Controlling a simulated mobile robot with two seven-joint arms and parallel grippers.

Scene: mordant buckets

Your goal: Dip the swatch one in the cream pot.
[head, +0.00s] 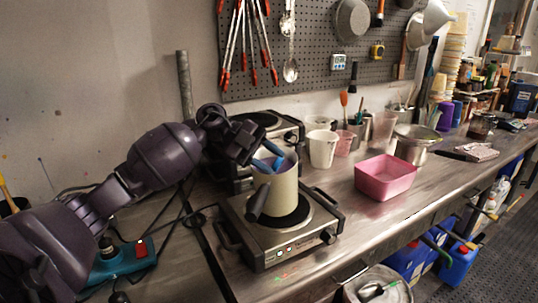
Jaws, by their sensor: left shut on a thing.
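The cream pot (277,193) stands upright on the front hot plate (282,228), its dark handle pointing to the front left. My left gripper (267,156) reaches in from the left and is shut, with its tip at the pot's mouth. Bright blue parts show at its end, against the pot's rim. I cannot tell the blue fingertips clearly from the swatch, which is mostly hidden by the gripper and the pot wall. How deep it sits in the pot does not show. My right gripper is not in view.
A second hot plate (262,122) stands behind. White cups (322,148), a pink tub (385,177) and a metal pot (414,145) stand to the right. Cables and a teal device with a red switch (141,248) lie at the left. The bench front right of the hot plate is clear.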

